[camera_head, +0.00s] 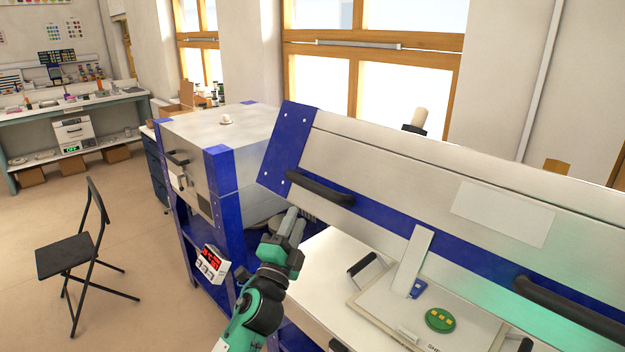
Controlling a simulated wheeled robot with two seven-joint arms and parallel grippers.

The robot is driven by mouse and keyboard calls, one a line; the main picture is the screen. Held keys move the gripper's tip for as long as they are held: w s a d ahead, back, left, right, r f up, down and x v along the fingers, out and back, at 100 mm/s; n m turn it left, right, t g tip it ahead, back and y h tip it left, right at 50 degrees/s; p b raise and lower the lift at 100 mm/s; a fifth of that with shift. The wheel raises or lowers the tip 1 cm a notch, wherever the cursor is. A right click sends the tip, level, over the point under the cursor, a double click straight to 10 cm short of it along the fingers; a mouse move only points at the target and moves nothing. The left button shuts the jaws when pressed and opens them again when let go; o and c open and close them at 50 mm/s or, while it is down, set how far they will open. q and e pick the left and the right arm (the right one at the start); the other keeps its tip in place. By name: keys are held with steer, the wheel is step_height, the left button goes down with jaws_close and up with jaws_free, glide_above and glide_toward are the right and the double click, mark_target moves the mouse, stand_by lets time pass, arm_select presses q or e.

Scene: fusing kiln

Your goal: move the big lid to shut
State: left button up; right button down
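The big lid (400,165) is a long pale metal panel with blue trim. It stands raised and tilted on the right, with clear space under its front edge. It has a left black handle (320,188) and a right black handle (568,308). My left gripper (294,222), grey fingers on a green wrist, is just below and left of the left handle, apart from it as far as I can see. Its fingers lie close together with nothing seen between them. My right gripper is not in view.
Below the lid, a pale surface (330,262) holds a white strip (412,262) and a green disc (440,320). A black chair (72,255) stands on open floor.

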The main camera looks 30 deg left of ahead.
mark_target(308, 189)
arm_select(q)
steer(key=p+x, duration=0.3)
steer(key=x, duration=0.8)
steer(key=shift+p+x, duration=0.45)
steer(key=shift+x, duration=0.4)
jaws_close()
